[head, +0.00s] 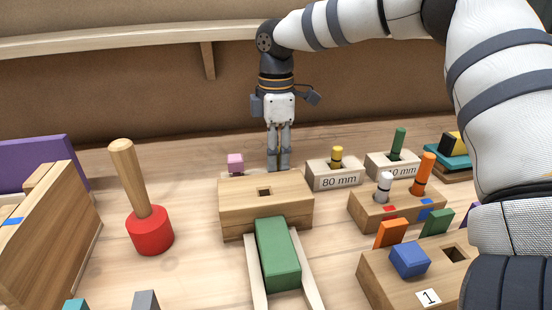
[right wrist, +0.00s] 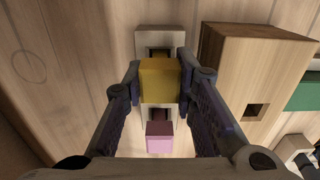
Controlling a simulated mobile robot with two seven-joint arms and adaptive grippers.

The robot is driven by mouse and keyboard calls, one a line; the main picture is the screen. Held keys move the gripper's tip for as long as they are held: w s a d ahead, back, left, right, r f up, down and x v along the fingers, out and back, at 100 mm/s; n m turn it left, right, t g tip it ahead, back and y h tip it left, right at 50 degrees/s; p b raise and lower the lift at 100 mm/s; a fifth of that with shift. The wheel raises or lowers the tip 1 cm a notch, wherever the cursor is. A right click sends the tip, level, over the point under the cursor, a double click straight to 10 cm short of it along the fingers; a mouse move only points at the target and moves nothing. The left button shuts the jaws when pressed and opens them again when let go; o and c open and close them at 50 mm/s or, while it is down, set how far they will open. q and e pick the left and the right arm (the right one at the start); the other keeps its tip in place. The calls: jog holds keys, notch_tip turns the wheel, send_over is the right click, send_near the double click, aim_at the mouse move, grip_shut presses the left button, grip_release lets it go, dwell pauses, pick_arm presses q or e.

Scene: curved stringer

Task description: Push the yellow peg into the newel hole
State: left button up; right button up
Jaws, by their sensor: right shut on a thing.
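My right gripper (head: 279,166) points down behind the light wooden block with a square hole (head: 232,196). In the right wrist view its fingers (right wrist: 160,88) are shut on a yellow square peg (right wrist: 160,78), which is mostly hidden in the head view. The peg is over or in a pale slotted holder (right wrist: 154,42); I cannot tell whether it is lifted clear. The wooden block also shows in the right wrist view (right wrist: 250,70), to the right of the peg, its dark square hole (right wrist: 255,110) empty. My left gripper is not in view.
A pink peg (head: 236,162) stands beside the gripper. A green block (head: 278,254) lies between rails in front of the wooden block. A red mallet (head: 150,230) stands left. An 80 mm block (head: 334,176) and other peg holders stand right.

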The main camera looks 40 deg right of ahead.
jog(key=s+a+r, duration=0.9)
jog(key=a+r, duration=0.2)
jog(key=r, duration=0.1)
jog(key=shift+w+d+f+p, duration=0.1)
jog(key=shift+w+d+f, duration=0.25)
jog(key=shift+f, duration=0.35)
jog(key=shift+w+d+f+p, duration=0.15)
jog(key=shift+w+d+f, duration=0.15)
jog(key=shift+d+f, duration=0.25)
jog(key=shift+w+d+f+p, duration=0.1)
jog(key=shift+w+d+f, duration=0.2)
jog(key=shift+f, duration=0.5)
jog(key=shift+f, duration=2.2)
jog(key=o, duration=1)
jog(key=shift+o, duration=0.2)
notch_tip(320, 180, up, 12)
